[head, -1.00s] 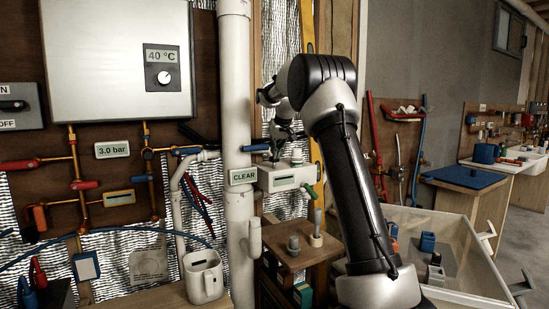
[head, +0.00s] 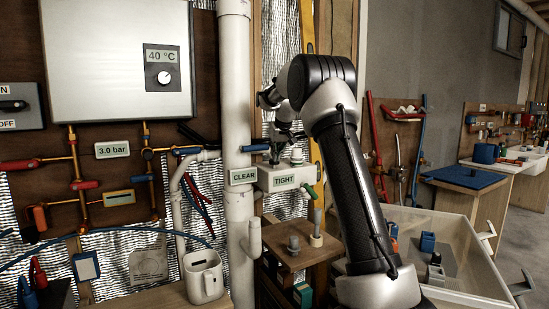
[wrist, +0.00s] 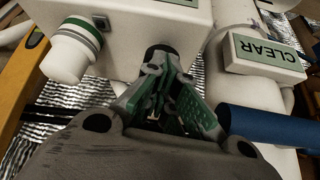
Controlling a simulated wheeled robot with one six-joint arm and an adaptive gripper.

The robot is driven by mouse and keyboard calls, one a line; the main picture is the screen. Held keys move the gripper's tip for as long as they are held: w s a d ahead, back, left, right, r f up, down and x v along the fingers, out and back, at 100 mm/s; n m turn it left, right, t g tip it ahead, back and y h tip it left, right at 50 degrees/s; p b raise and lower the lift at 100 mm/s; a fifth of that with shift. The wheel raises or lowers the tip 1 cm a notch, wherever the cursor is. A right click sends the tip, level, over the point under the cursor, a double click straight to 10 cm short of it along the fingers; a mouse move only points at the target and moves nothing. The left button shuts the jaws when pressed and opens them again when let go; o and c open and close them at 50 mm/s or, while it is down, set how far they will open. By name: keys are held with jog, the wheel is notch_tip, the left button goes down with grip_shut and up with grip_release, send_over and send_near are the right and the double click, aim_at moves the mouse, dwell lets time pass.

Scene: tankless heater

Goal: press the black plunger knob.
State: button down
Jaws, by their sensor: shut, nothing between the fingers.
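The black plunger knob (wrist: 159,50) shows in the wrist view as a dark round end on the face of a white box (wrist: 130,22). My gripper (wrist: 164,68) is shut and empty, its fingertips at the knob and partly hiding it. They appear to touch it. In the head view my gripper (head: 275,157) points down onto the top of the white box (head: 268,182), and the knob cannot be made out there. The front label of the box (head: 284,181) reads TIGHT.
A white cap with a green ring (wrist: 78,48) stands beside the knob on the box. A CLEAR label box (head: 242,176) sits on the white pipe (head: 238,90). A blue tube (wrist: 262,125) runs close to my gripper. A wooden shelf (head: 291,257) lies below.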

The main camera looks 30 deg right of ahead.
jog(key=shift+r, duration=3.05)
jog(key=v, duration=1.2)
